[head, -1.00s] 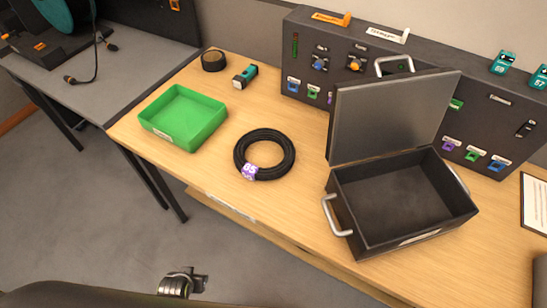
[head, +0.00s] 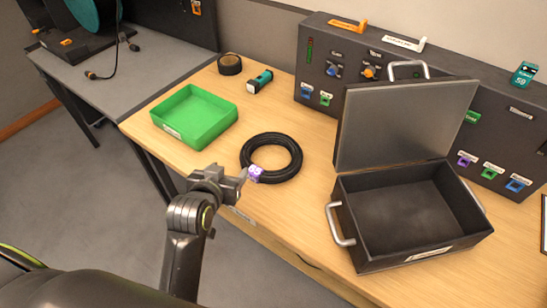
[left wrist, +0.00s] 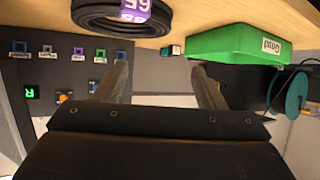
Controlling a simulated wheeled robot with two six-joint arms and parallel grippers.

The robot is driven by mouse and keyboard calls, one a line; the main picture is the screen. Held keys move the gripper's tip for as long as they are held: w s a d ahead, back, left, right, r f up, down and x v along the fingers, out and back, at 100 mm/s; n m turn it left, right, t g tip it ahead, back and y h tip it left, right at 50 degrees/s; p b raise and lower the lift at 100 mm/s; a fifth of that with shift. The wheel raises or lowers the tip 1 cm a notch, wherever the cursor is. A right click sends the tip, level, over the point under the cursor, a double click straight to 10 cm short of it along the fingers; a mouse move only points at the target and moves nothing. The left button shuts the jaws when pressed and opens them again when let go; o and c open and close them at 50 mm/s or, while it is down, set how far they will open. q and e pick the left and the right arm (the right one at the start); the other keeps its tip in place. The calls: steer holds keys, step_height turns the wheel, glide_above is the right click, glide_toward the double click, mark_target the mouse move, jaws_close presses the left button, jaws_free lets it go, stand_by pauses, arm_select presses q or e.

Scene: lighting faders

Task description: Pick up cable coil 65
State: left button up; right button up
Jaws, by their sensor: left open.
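Cable coil 65 (head: 288,142) is a black ring lying flat on the wooden table, left of the open dark case. Its purple tag (head: 255,174) is on the near left side. In the left wrist view the coil (left wrist: 120,22) is at the top, upside down, with "65" on the tag. My left gripper (head: 242,177) is just left of the tag at the near side of the coil. Its two fingers (left wrist: 160,72) stand apart in the left wrist view with nothing between them. My right gripper is not in view.
An open dark case (head: 352,222) with its lid up stands right of the coil. A green tray (head: 222,126) is to the left, with a black tape roll (head: 230,64) and teal torch (head: 260,81) behind. A dark panel (head: 312,62) lines the back.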

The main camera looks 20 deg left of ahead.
arm_select(q)
glide_toward(245, 150)
steer(key=x, duration=0.3)
steer(key=shift+w+d, duration=0.3)
steer(key=shift+w, duration=0.1)
steer(key=shift+a+p+x, duration=0.15)
steer(key=shift+p+x, duration=0.1)
steer(key=shift+x, duration=1.15)
steer(key=shift+a+p+x, duration=0.1)
steer(key=shift+p+x, duration=0.15)
steer(key=shift+x, duration=1.15)
steer(key=shift+s+f, duration=0.15)
steer(key=shift+f, duration=0.05)
jaws_close()
steer(key=shift+r, duration=0.1)
